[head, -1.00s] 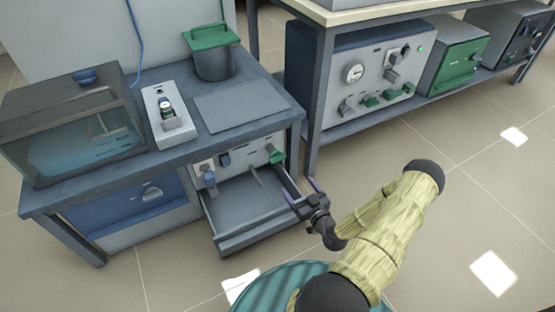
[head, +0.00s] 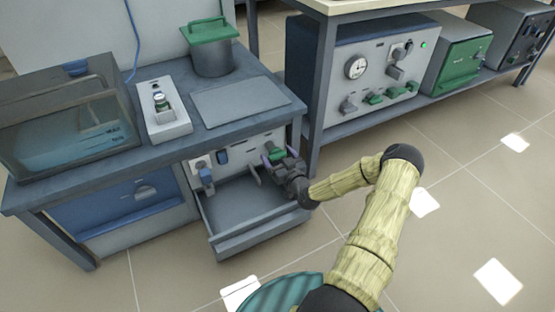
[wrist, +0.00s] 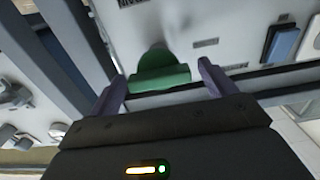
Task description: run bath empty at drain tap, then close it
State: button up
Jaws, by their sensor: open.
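The bath (head: 70,130) is a clear tank with bluish water, on the left of the bench. A green tap handle (head: 273,151) sits on the pale panel under the bench top, above an open drawer; I cannot tell from its labels that it is the drain tap. My gripper (head: 270,167) is open right at this handle. In the wrist view the green handle (wrist: 162,78) lies between the two purple fingers (wrist: 161,88), with gaps on both sides. My gripper partly hides the handle and its spout in the head view.
The open drawer (head: 230,240) juts out below the panel. Blue controls (head: 222,157) are left of the green handle. A bench leg (head: 318,90) stands close on the right. A green-lidded pot (head: 210,58) and a grey plate (head: 245,100) are on top.

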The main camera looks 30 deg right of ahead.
jog(key=shift+w, duration=0.15)
jog(key=c, duration=1)
